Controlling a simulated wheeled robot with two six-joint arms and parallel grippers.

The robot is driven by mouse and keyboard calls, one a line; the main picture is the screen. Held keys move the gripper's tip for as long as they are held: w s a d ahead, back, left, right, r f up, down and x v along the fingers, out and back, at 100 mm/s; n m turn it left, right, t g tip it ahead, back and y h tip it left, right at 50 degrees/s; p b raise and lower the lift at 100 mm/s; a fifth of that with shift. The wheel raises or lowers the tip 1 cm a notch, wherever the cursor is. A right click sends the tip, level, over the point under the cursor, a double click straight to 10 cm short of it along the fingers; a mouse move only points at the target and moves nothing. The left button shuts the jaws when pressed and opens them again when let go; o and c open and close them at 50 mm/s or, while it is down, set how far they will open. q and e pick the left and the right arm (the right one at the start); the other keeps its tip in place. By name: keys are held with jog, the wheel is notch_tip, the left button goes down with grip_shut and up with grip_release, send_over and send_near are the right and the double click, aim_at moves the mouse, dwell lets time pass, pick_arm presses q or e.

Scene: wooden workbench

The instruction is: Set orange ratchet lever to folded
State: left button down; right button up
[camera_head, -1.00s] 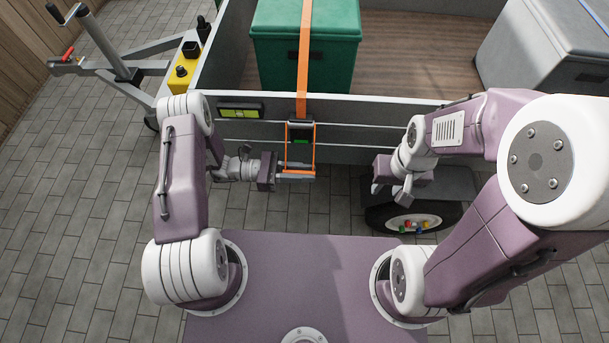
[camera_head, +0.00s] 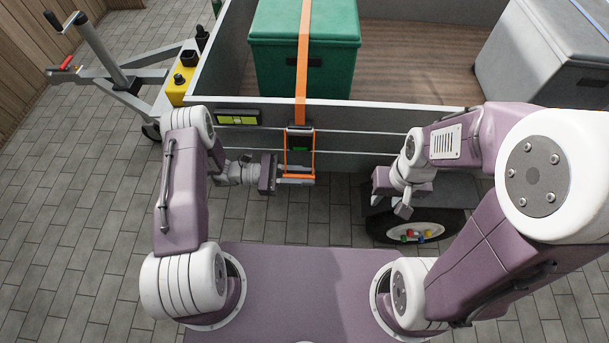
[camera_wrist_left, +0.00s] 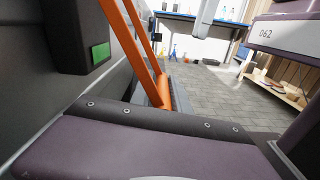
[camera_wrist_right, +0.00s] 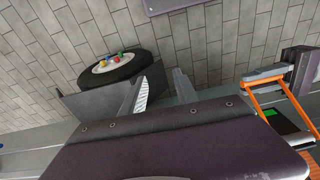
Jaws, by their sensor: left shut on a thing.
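The orange ratchet lever (camera_head: 287,163) is an open frame standing out from the dark ratchet body (camera_head: 299,139), which bears a green patch, on the trailer's side wall. My left gripper (camera_head: 297,179) is shut on the lever's outer crossbar. In the left wrist view the lever's two orange arms (camera_wrist_left: 133,48) run down to the fingers, beside the ratchet body (camera_wrist_left: 72,35). The right wrist view also shows the lever (camera_wrist_right: 283,84), with my left fingers at its crossbar. My right gripper (camera_head: 403,207) is open and empty near the trailer wheel, apart from the lever.
An orange strap (camera_head: 303,65) runs up from the ratchet over a green box (camera_head: 335,65) in the trailer. A grey box (camera_head: 545,55) stands at the right. The trailer wheel (camera_head: 430,230) is below my right gripper.

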jog(key=shift+n, duration=0.3)
grip_shut()
notch_tip(320, 180, up, 9)
jog(key=n+g, duration=0.2)
jog(key=n, duration=3.4)
send_over(299, 177)
jog(key=s, duration=0.1)
jog(key=shift+w+f, duration=0.15)
jog(key=shift+f, duration=2.05)
jog(key=shift+w+f, duration=0.15)
jog(key=shift+f, duration=2)
jog(key=shift+w+f, duration=0.15)
jog(key=shift+f, duration=2.05)
